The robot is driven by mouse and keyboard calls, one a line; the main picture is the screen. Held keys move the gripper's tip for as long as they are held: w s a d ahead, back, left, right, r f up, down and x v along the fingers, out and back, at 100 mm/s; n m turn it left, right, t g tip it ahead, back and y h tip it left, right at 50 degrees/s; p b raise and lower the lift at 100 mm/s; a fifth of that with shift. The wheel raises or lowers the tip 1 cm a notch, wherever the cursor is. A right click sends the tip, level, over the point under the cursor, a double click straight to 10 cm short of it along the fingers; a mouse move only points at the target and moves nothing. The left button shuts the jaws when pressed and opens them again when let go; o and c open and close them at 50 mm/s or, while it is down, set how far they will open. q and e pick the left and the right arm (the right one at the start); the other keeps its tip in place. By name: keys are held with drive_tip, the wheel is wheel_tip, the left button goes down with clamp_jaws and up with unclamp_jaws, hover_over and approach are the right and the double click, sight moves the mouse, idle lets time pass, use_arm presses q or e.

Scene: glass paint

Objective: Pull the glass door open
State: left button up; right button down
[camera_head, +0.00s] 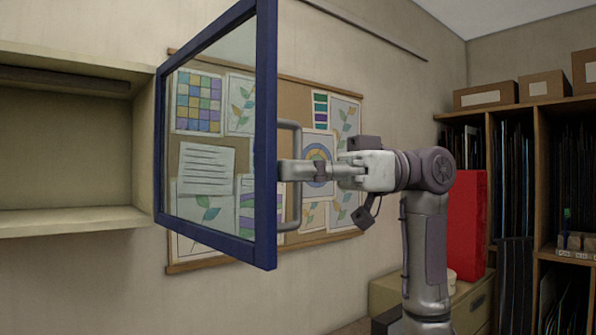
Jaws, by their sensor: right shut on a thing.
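The glass door (266,125) has a dark blue frame around a clear pane. It stands swung out from the wall cabinet (144,150), hinged at the cabinet's right side. A grey bar handle (292,212) is on the door's outer face. My right gripper (292,170) reaches in from the right and is shut on the handle at about its middle. The fingertips are partly hard to make out against the door frame. My left gripper is not in view.
The cabinet's open shelf space (65,150) looks empty at the left. A cork board with pinned papers (345,110) hangs on the wall behind the door. A red box (467,225) and a shelf unit (540,125) with folders stand at the right, behind my arm.

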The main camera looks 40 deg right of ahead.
drive_tip(key=c, duration=1.2)
unclamp_jaws()
drive_tip(key=v, duration=1.2)
